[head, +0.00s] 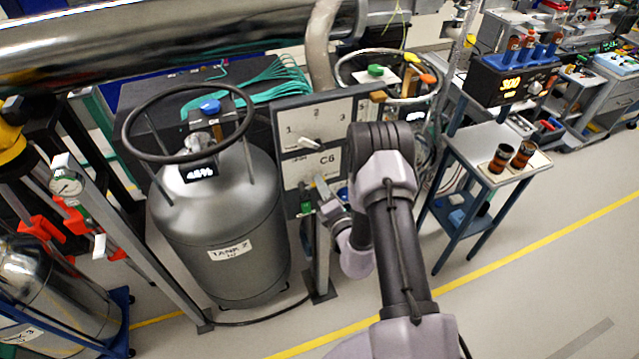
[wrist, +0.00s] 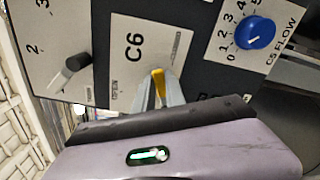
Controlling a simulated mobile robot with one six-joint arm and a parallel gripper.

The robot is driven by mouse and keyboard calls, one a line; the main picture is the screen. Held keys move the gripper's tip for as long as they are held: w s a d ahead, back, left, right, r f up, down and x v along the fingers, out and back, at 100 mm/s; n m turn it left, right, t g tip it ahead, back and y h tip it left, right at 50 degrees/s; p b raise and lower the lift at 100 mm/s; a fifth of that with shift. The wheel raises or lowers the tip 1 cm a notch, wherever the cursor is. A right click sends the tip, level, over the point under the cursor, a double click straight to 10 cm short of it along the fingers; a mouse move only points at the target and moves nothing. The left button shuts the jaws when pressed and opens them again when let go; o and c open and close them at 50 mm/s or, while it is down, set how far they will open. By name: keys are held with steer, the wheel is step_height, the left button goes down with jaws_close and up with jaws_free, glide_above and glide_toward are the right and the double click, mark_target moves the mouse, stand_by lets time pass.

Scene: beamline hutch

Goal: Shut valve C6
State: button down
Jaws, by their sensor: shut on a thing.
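The valve C6 plate (head: 312,168) is a white label on a dark upright panel (head: 357,112). It also shows turned sideways in the wrist view (wrist: 140,42), with small print reading OPEN near its lower left. The yellow valve handle (wrist: 158,76) is at the plate's edge. My gripper (wrist: 163,92) is shut on this handle, with a grey finger on either side. In the head view my gripper (head: 321,184) is at the panel just below the C6 label, and the handle is hidden there. My gripper's own body covers the lower part of the wrist view.
A selector knob (wrist: 72,70) with numbers is beside C6. A blue C5 FLOW dial (wrist: 255,33) is on its other side. A grey tank (head: 225,215) stands left of the panel, a small blue table (head: 490,150) to the right. The floor at front right is clear.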

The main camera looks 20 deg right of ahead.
steer(key=shift+d+f+m, duration=0.15)
steer(key=shift+f+m, duration=0.2)
steer(key=shift+m, duration=0.55)
steer(key=shift+d+f+m, duration=0.1)
steer(key=shift+f+m, duration=0.25)
steer(key=shift+m, duration=0.55)
steer(key=shift+w, duration=0.1)
steer(key=c, duration=1.4)
jaws_free()
steer(key=shift+f, duration=0.1)
